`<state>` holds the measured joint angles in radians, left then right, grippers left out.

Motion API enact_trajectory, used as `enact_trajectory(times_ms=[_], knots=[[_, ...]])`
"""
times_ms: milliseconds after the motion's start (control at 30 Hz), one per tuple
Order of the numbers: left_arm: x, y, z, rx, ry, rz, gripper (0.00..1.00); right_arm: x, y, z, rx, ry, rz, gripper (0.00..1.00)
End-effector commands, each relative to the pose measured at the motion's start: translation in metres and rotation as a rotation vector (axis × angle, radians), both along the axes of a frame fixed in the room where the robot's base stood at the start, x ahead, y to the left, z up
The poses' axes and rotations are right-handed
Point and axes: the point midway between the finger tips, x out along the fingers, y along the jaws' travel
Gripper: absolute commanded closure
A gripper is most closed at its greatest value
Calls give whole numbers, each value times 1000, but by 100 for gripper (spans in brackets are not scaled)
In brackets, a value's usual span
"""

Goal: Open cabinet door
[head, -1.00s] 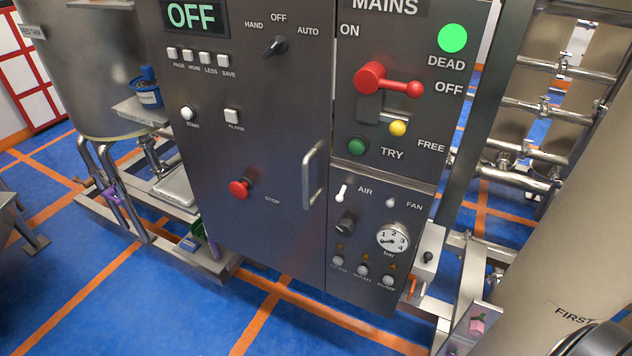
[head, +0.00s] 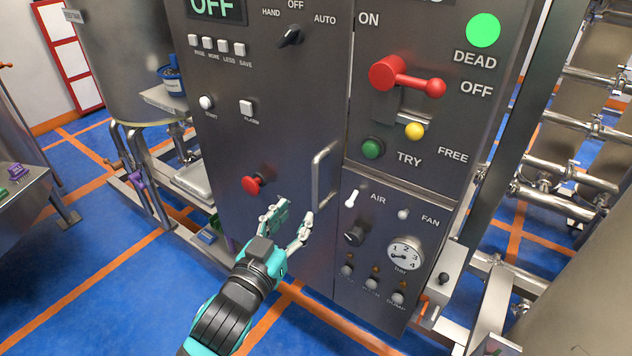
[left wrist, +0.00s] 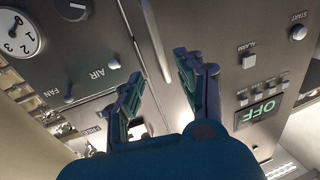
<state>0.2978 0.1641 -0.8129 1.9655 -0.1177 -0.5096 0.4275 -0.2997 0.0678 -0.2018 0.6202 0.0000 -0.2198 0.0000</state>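The cabinet is a dark grey steel panel box. Its left door (head: 228,150) is shut and carries an OFF display, small buttons, a rotary switch and a red stop knob. A vertical silver bar handle (head: 318,178) stands on the door's right edge. My left gripper (head: 290,220) is open and empty, just below and left of the handle, not around it. In the left wrist view the open fingers (left wrist: 157,85) point at the panel, and the handle (left wrist: 155,40) runs between and beyond the fingertips. My right gripper is not in view.
Right of the door are a red mains lever (head: 408,80), a green button (head: 372,148), an air switch (head: 352,198) and a gauge (head: 404,253). A steel tank (head: 115,60) stands left, pipework (head: 570,125) right. Blue floor (head: 90,270) is clear at front left.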

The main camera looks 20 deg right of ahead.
Motion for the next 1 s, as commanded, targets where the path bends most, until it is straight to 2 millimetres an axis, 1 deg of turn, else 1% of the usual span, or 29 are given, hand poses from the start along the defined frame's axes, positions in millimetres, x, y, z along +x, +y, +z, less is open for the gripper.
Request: enact_trajectory(times_ms=[33,300,500,633,933,967,1000], knots=[[9,-8,2,1,-1,1,62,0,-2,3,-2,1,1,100],[53,-46,1,1,-1,0,62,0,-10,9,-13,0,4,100],[74,-64,0,0,0,0,62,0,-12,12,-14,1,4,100],[80,-69,0,1,1,1,62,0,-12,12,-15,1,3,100],[82,-70,0,0,0,0,62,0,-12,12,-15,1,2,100],[82,-70,0,0,0,0,63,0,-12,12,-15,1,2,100],[82,-70,-1,1,1,0,68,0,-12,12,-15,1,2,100]])
